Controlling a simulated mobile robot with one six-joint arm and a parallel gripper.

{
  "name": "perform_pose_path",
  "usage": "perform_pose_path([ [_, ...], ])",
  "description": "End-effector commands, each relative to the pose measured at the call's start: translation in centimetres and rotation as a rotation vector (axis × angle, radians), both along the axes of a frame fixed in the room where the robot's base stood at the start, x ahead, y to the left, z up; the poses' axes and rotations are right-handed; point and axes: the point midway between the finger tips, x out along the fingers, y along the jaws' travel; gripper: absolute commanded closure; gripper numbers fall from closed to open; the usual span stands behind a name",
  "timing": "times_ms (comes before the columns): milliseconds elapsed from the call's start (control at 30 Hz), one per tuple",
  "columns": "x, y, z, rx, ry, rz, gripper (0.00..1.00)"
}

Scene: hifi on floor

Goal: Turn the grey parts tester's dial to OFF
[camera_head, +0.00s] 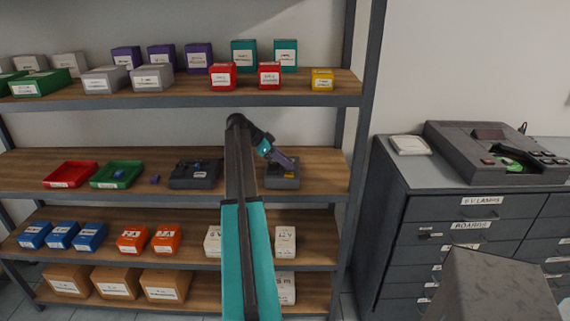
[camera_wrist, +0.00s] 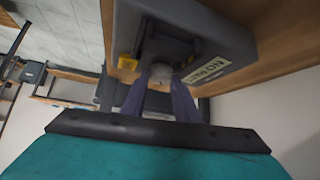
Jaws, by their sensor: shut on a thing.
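The grey parts tester (camera_head: 283,183) stands on the middle shelf, right of centre in the head view. In the wrist view its grey body (camera_wrist: 226,36) fills the top, tilted, with a pale label I cannot read with certainty. My gripper (camera_head: 291,165) reaches it from above. In the wrist view its two purple fingers are shut on a round grey dial (camera_wrist: 160,74), one on each side. The dial's pointer and the OFF mark are hidden or too small to tell.
A yellow part (camera_wrist: 126,62) sits beside the dial. Left on the same shelf are another dark device (camera_head: 195,174), a green tray (camera_head: 117,175) and a red tray (camera_head: 70,175). Boxes line the shelf above (camera_head: 320,87). A grey drawer cabinet (camera_head: 440,212) stands to the right.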

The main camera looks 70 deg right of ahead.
Motion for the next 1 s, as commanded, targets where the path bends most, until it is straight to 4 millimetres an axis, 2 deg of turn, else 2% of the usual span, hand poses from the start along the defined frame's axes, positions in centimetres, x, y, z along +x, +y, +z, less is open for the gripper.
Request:
perform_pose_path([
  [267, -0.37, 0.37, -0.23, -0.006, 0.001, 0.16, 0.95],
  [1000, -0.95, 0.66, 0.05, -0.004, 0.001, 0.735, 0.95],
])
